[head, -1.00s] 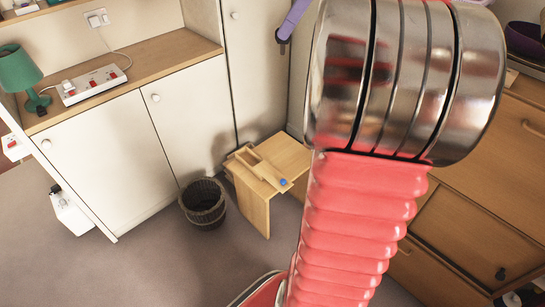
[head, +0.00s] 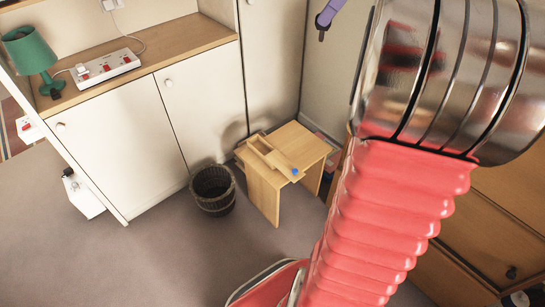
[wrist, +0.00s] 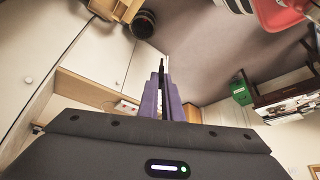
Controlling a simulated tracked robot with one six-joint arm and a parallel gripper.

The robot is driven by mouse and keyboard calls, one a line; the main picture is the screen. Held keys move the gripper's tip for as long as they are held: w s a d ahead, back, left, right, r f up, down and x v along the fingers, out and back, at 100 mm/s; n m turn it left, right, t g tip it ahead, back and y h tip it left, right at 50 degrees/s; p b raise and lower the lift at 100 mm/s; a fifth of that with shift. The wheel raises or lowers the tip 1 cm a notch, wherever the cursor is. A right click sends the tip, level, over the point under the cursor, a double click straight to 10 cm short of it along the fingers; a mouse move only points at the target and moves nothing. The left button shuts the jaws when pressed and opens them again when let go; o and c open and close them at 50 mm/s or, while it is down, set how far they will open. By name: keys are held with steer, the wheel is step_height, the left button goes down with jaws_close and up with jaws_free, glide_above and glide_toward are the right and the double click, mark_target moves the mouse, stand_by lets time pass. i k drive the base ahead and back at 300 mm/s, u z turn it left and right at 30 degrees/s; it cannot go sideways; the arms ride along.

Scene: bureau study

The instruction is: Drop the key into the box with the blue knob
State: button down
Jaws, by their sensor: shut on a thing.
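The pale wooden box with the blue knob (head: 261,144) stands on a small wooden table (head: 313,141). It looks open on top, with its lid (head: 281,161) slid partly out toward me and the blue knob at the lid's near end. My gripper (head: 324,21) shows at the top of the head view as a purple finger, above and apart from the box. A small dark piece, apparently the key (head: 321,35), hangs from its tip. In the wrist view the purple fingers (wrist: 161,76) are shut on the thin dark key (wrist: 162,66). Most of the key is hidden.
A dark wicker basket (head: 213,190) stands on the floor left of the table. White cupboards (head: 122,145) with a green lamp (head: 31,54) and a power strip (head: 106,66) line the left. Wooden drawers (head: 510,215) stand at the right. The floor in front is clear.

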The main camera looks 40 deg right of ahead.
mark_target(265, 151)
steer(key=z, duration=0.05)
steer(key=i, duration=1)
steer(key=u, duration=0.05)
